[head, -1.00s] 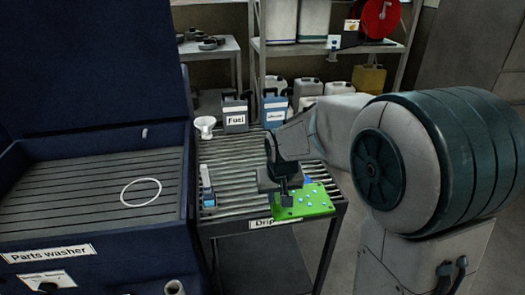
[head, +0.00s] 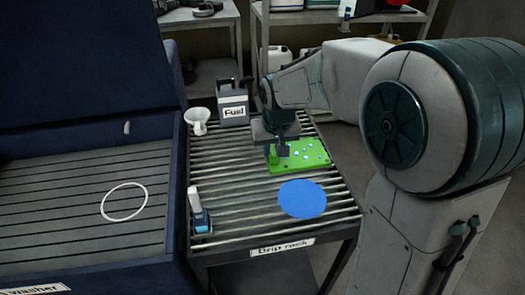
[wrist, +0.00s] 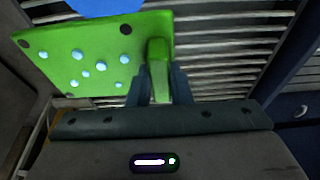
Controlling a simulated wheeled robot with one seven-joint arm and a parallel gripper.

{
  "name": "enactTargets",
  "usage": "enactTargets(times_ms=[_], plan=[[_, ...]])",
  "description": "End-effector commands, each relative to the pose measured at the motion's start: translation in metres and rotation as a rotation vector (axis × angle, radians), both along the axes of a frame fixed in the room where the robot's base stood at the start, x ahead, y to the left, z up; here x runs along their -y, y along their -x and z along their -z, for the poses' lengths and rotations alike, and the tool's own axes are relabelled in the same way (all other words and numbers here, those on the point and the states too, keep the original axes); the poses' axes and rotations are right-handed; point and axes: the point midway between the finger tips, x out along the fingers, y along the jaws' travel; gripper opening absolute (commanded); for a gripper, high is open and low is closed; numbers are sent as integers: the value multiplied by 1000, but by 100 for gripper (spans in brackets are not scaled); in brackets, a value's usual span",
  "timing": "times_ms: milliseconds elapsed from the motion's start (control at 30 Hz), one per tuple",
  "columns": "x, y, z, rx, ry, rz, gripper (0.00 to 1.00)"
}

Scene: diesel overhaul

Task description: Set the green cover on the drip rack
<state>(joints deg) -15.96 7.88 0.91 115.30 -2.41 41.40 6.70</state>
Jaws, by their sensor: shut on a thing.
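The green cover (head: 312,154) is a flat plate with several light-blue dots, over the back right part of the slatted drip rack (head: 235,222). My gripper (head: 279,154) is shut on the upright green grip at one end of the cover. The wrist view shows the fingers (wrist: 161,88) on both sides of that grip, with the plate (wrist: 92,62) reaching to the left. The cover looks level and close to the slats; I cannot tell if it touches them. A flat blue disc (head: 302,199) lies uncovered on the rack, nearer than the cover.
A white funnel (head: 198,121) and a grey Fuel can (head: 233,104) stand at the rack's back left. A small blue-and-white bottle (head: 199,212) stands at its left front. The parts washer (head: 75,200) with a white ring (head: 124,202) adjoins on the left.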

Motion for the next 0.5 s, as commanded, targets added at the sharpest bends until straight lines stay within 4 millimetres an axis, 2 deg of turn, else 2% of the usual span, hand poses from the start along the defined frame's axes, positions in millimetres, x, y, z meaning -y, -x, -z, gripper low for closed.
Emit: enactTargets(times_ms=[300, 500], plan=[[-23, -48, 29, 0, 1, -1, 0], [-34, -73, 46, 1, 0, 1, 0]])
